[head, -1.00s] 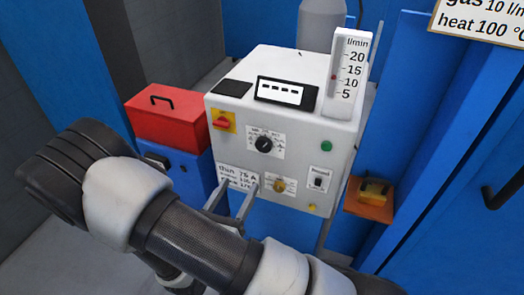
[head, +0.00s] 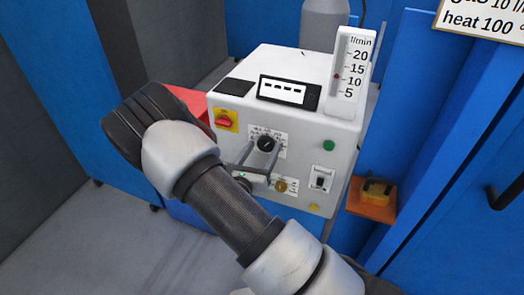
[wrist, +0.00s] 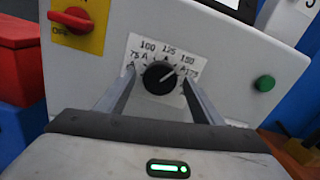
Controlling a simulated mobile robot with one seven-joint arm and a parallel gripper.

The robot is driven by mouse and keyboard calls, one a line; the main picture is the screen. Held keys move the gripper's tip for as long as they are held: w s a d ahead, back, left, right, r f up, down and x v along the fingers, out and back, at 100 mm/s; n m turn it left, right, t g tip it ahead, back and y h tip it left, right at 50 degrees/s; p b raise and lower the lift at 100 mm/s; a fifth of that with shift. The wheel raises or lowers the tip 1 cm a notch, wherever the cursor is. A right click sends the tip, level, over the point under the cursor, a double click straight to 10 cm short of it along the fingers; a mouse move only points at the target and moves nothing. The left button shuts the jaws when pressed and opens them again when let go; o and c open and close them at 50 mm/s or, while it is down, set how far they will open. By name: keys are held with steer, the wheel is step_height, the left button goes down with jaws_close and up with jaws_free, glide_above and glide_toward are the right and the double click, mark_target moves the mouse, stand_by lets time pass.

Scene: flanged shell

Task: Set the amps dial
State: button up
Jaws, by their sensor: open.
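The amps dial (head: 265,143) is a round black knob on a white scale plate on the front of the white machine (head: 330,150). In the wrist view the dial (wrist: 159,77) shows a pale pointer line slanting up and right, between the 125 and 150 marks. The scale (wrist: 166,50) carries 75 A, 100, 125, 150 and a partly hidden higher mark. My gripper (wrist: 160,82) is open, one finger on each side of the dial. The head view also shows my gripper (head: 261,150) in front of the plate. I cannot tell whether the fingers touch the knob.
A red switch on a yellow plate (head: 226,121) is left of the dial. A green button (head: 328,146), a rocker switch (head: 320,181) and a brass knob (head: 280,186) are right and below. A red box (head: 188,98) is partly behind my arm. A flow gauge (head: 348,75) stands on top.

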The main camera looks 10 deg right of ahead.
steer(key=shift+c, duration=0.4)
steer(key=c, duration=1)
steer(key=shift+o, duration=0.2)
steer(key=shift+n+p, duration=0.35)
steer(key=shift+n, duration=0.05)
steer(key=n+p, duration=0.2)
steer(key=shift+r+n, duration=0.1)
steer(key=shift+n, duration=0.2)
steer(key=shift+n+p, duration=0.95)
steer(key=shift+n, duration=0.65)
steer(key=o, duration=1)
